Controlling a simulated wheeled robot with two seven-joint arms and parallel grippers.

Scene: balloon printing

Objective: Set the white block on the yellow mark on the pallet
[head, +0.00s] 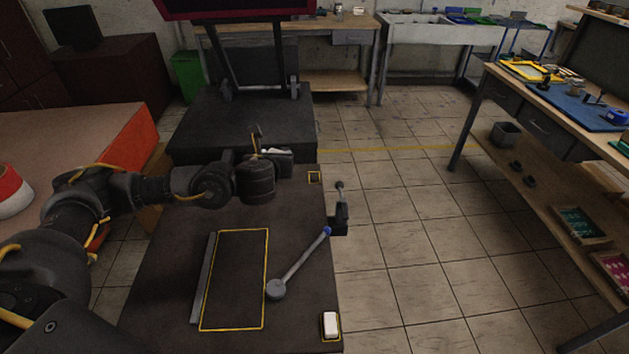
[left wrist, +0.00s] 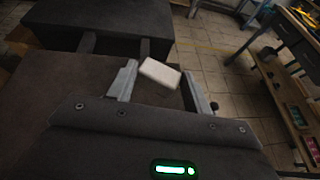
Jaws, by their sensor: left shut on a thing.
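My left gripper (head: 276,152) reaches over the far part of the dark pallet (head: 170,290) in the head view. It is shut on a white block (left wrist: 159,72), which shows between the two fingers in the left wrist view. In the head view the block is mostly hidden by the gripper. Another white block (head: 331,324) sits inside a second yellow mark at the near right corner. My right gripper is not in view.
A large yellow rectangle (head: 235,280) with a grey bar (head: 204,278) along its left side is on the pallet. A grey lever (head: 300,266) stands right of it. A dark clamp-like part (head: 340,214) is at the right edge. A workbench (head: 540,150) stands farther right.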

